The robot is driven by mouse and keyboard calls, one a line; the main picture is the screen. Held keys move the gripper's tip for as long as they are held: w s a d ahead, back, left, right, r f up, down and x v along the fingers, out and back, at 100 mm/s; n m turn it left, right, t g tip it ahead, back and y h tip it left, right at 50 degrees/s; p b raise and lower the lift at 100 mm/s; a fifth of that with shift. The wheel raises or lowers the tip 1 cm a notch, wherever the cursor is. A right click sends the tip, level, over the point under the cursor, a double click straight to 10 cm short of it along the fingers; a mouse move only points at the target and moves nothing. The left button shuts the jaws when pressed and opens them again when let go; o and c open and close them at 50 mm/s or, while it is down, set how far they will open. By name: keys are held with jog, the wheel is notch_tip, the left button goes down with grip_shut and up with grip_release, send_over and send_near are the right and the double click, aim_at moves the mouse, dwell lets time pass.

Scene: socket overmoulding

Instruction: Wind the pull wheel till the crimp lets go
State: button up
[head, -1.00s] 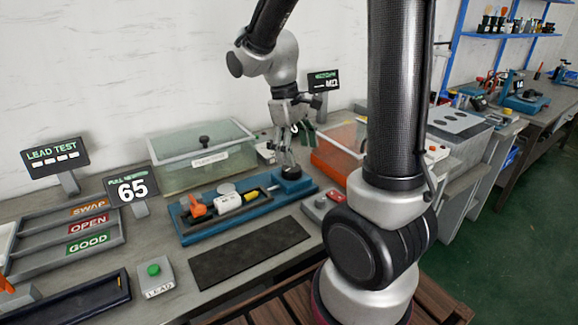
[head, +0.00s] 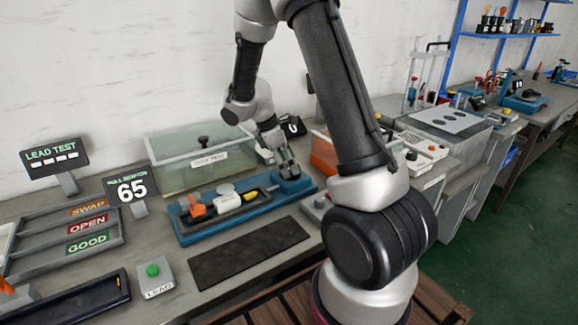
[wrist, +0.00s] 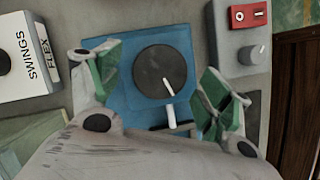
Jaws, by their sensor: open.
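The pull wheel (wrist: 150,68) is a dark round disc on a blue block, with a white pointer line and a white handle (wrist: 170,115) at its lower edge in the wrist view. My gripper (wrist: 162,88) is open, its green-padded fingers on either side of the wheel and handle, apart from the handle. In the head view my gripper (head: 287,167) is low over the right end of the blue pull tester (head: 240,220) and partly hides the wheel. An orange clamp (head: 196,208) and a white part (head: 228,202) sit on the tester's left half. The crimp is too small to make out.
A clear-lidded box (head: 190,165) stands behind the tester. A grey box with a red switch (wrist: 248,15) and knob is close to the right finger. A dark mat (head: 250,252) lies in front.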

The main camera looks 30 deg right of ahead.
jog(key=shift+s+d+f, duration=0.1)
jog(key=shift+d+f, duration=0.1)
jog(key=shift+f, duration=0.35)
jog(key=shift+c, duration=0.4)
jog(key=c, duration=0.9)
jog(key=shift+c, duration=0.2)
jog(key=shift+m, duration=0.3)
jog(key=shift+m+g+y, duration=0.35)
jog(key=shift+m+g, duration=0.05)
jog(key=shift+m, duration=0.9)
jog(key=shift+m+g+y, duration=0.35)
jog(key=shift+m+g, duration=0.05)
jog(key=shift+m, duration=0.9)
jog(key=shift+d, duration=0.1)
